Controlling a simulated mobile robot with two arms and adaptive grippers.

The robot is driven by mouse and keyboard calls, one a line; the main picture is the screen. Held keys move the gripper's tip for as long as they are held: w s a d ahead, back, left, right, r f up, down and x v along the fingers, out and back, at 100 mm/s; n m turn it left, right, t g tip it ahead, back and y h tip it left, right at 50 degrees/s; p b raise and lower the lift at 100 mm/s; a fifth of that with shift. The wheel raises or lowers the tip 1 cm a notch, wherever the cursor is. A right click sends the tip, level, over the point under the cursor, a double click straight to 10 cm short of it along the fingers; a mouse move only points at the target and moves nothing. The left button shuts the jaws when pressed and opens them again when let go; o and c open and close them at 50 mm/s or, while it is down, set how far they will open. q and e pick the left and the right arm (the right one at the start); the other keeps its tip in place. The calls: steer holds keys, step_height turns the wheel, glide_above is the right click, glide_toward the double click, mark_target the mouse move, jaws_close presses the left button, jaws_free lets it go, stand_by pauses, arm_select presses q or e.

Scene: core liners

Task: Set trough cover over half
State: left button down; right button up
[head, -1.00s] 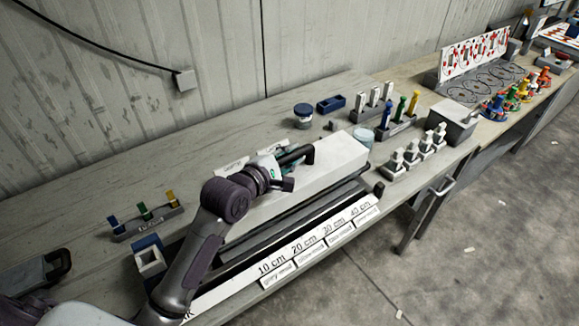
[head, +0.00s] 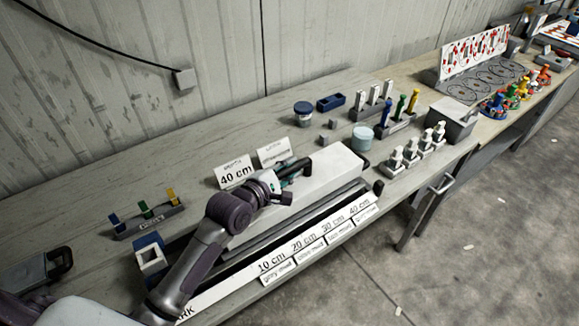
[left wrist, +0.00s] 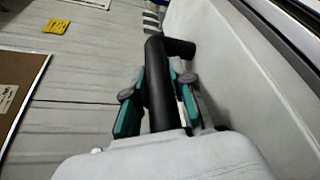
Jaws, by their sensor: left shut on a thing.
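The trough cover (head: 338,170) is a long pale box-like piece with a black bar handle (head: 300,164) on top. My left gripper (head: 281,182) is shut on this handle. In the left wrist view, the black handle (left wrist: 158,70) runs between its two teal-sided fingers. The cover is above the long dark trough (head: 285,234), and part of the dark trough still shows along the cover's front side. My arm hides the cover's left end. I cannot tell whether the cover touches the trough. My right gripper is out of view.
Label cards (head: 305,245) from 10 cm to 40 cm line the front. A "40 cm" card (head: 236,174) stands behind the cover. A blue-and-white box (head: 151,257) is left; a round pale jar (head: 362,137) and white-topped pieces (head: 411,152) are right.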

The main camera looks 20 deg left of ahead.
arm_select(q)
steer(key=shift+f, duration=0.15)
steer(key=c, duration=1.2)
jaws_free()
steer(key=shift+c, duration=0.2)
steer(key=shift+o, duration=1.3)
